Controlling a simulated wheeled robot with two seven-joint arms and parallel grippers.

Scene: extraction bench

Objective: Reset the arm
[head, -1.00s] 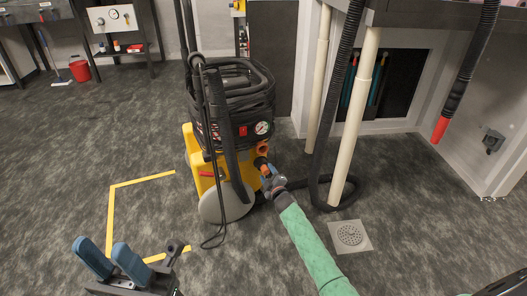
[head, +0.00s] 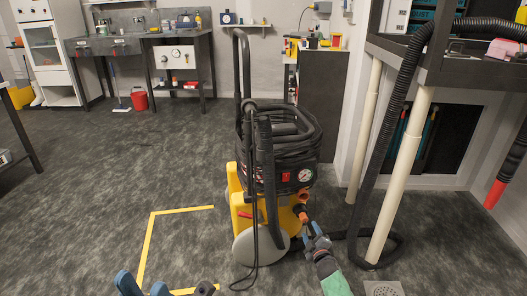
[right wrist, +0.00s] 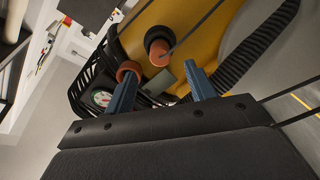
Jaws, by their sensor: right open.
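My right gripper (head: 312,230) is at the lower right side of a yellow and black wheeled extractor (head: 240,190), close to its orange port (head: 301,212). In the right wrist view its two blue fingers (right wrist: 162,86) stand apart with nothing gripped between them. Beyond them are an orange ring (right wrist: 130,71) and a dark hose end with an orange tip (right wrist: 158,50). I cannot tell whether a finger touches the ring. My left gripper (head: 142,286) is at the bottom edge, its blue fingers apart and empty; its lower part is cut off.
A black hose (head: 388,140) hangs from the bench by cream pipes (head: 399,180) and loops over the floor beside the extractor. A red-tipped hose (head: 496,194) hangs at right. Yellow tape (head: 150,240) marks the floor at left. A floor drain (head: 382,289) lies at lower right. The left floor is open.

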